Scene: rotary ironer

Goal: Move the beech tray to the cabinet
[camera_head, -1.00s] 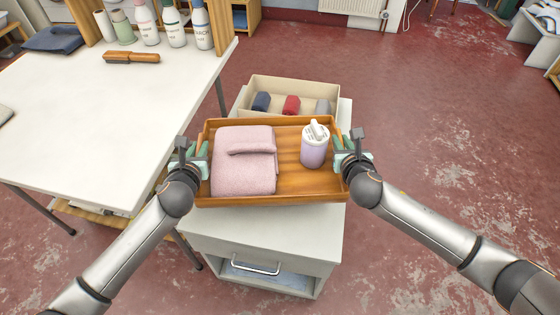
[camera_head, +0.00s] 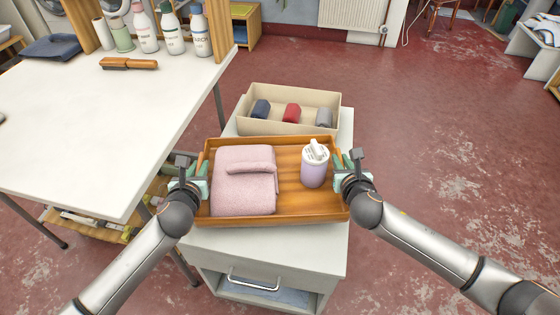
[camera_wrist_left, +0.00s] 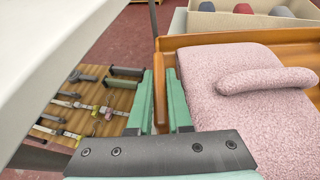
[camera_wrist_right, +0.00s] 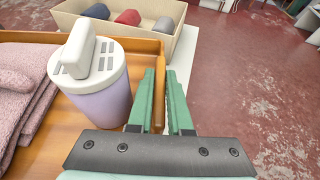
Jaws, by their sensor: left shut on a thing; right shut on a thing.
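The beech tray (camera_head: 292,205) is over the top of the white cabinet (camera_head: 318,246) in the head view; I cannot tell whether it touches the top. A folded pink towel (camera_head: 243,190) lies in its left half and a lilac canister with a white lid (camera_head: 314,167) stands in its right half. My left gripper (camera_head: 200,180) is shut on the tray's left wall, also seen in the left wrist view (camera_wrist_left: 168,100). My right gripper (camera_head: 342,174) is shut on the right wall, also seen in the right wrist view (camera_wrist_right: 162,102).
A cream box (camera_head: 262,125) with several rolled cloths stands on the cabinet behind the tray. A white table (camera_head: 90,120) with a brush (camera_head: 128,64) and several bottles is at the left. Red floor (camera_head: 450,130) at the right is clear.

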